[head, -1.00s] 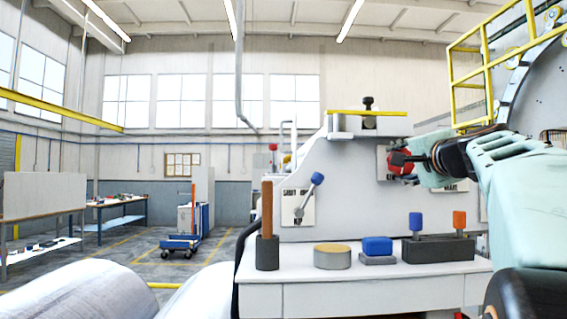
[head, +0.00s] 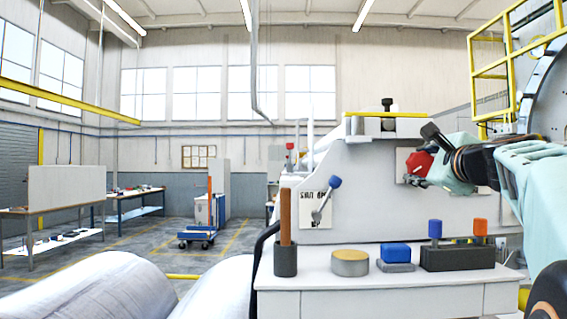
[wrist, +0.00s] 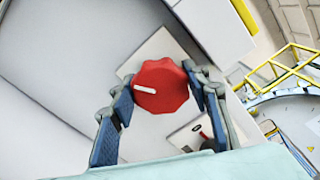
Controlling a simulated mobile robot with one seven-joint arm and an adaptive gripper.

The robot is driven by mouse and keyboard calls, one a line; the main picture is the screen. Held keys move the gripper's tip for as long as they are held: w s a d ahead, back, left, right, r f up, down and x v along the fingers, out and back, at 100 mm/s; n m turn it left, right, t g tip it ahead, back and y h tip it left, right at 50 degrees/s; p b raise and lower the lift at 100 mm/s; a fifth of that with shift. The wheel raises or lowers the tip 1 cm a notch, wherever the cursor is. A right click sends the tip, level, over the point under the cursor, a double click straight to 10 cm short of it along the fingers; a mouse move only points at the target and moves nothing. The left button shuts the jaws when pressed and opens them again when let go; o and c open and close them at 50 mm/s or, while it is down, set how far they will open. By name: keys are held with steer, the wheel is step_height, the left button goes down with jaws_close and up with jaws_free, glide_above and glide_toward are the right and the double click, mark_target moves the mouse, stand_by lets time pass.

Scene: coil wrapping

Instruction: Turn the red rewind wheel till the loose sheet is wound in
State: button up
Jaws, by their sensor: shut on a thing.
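The red rewind wheel (head: 417,165) is on the front face of the pale machine (head: 375,205), right of centre in the head view. In the wrist view the wheel (wrist: 165,80) is a lobed red knob with a white mark pointing left. My gripper (wrist: 160,94) has one blue-padded finger on each side of the wheel and is shut on it. In the head view my gripper (head: 426,160) reaches in from the right and partly covers the wheel. I cannot make out the loose sheet for sure.
A lever with a blue knob (head: 334,183) is left of the wheel. Below, a white ledge (head: 345,281) carries a brown-handled tool (head: 285,235), a round tin (head: 350,262) and blue and orange blocks. Silvery rolls (head: 95,290) lie at the lower left. A yellow railing (head: 487,75) stands at the right.

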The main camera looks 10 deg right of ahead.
steer(key=shift+r+m, duration=0.1)
steer(key=shift+m, duration=0.2)
steer(key=o, duration=1.2)
